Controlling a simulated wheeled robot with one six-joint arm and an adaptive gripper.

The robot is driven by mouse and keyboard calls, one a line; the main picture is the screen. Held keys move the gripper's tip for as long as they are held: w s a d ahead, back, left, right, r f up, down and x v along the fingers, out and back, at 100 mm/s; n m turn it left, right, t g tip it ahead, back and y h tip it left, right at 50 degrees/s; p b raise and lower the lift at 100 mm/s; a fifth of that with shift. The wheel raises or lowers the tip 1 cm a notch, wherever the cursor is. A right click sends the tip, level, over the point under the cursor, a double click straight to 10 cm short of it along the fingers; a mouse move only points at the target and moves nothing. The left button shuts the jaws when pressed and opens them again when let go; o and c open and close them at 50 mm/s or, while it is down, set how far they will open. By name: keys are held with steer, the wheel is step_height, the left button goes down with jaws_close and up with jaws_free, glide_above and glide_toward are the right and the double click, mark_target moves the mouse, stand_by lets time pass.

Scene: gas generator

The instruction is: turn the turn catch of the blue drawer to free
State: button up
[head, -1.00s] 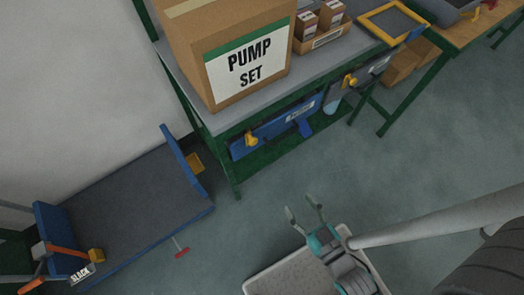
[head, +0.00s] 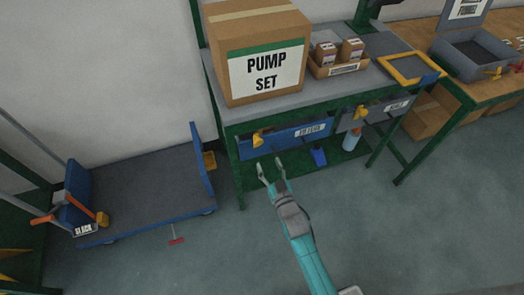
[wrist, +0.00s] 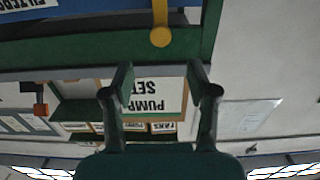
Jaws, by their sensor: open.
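The blue drawer (head: 285,140) hangs under the workbench top, with a white label that is turned upside down in the wrist view. Its yellow turn catch (head: 257,139) is at the left part of the drawer front. In the wrist view the catch (wrist: 160,32) shows at the top centre, a rounded yellow end over a green bar. My gripper (head: 270,165) is open and empty, just below and in front of the drawer near the catch. In the wrist view its fingers (wrist: 160,88) stand apart below the catch, not touching it.
A pump set carton (head: 258,50) and a small box tray (head: 338,66) stand on the bench. A grey drawer (head: 390,106) with its own yellow catch is to the right. A blue cart (head: 140,185) stands left. Floor in front is clear.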

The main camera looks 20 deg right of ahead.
mark_target(259, 143)
steer(key=w, duration=1.1)
steer(key=shift+w+r, duration=0.1)
steer(key=shift+w, duration=0.15)
jaws_close()
